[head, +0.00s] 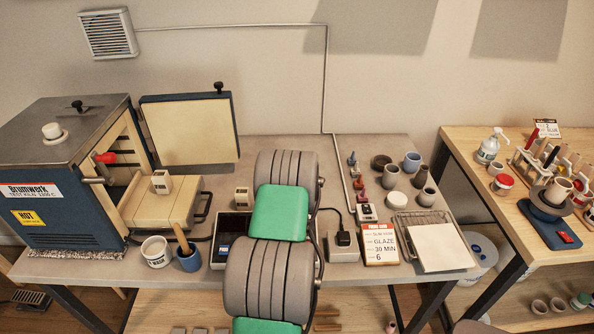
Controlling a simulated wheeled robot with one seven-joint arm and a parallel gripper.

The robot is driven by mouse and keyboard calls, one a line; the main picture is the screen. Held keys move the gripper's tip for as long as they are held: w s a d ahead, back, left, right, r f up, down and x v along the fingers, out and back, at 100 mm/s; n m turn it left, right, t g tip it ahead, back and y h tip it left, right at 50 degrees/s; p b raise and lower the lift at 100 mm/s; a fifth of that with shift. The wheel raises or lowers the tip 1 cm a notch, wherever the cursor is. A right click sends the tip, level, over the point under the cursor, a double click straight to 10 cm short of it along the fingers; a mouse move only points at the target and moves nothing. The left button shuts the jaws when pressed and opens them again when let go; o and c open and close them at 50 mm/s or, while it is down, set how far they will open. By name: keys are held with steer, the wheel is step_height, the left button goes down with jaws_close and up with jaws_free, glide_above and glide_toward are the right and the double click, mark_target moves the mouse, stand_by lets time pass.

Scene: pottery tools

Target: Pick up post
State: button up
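One small cream block with slots, which looks like a kiln post (162,182), stands upright on the cream slab in front of the open kiln. A second similar block (243,198) stands on the grey table just left of my arm. I cannot tell which of the two is the named post. My grey and green arm rises through the middle of the view and hides part of the table. My gripper is not in view.
The blue kiln (66,200) stands at left with its door (190,128) open. A white cup (156,251) and a blue cup (188,257) sit at the front edge. Right of my arm are small pots, a glaze card (381,244) and a wire rack (405,233).

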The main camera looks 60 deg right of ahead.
steer(key=shift+c, duration=0.3)
jaws_close()
stand_by(0.3)
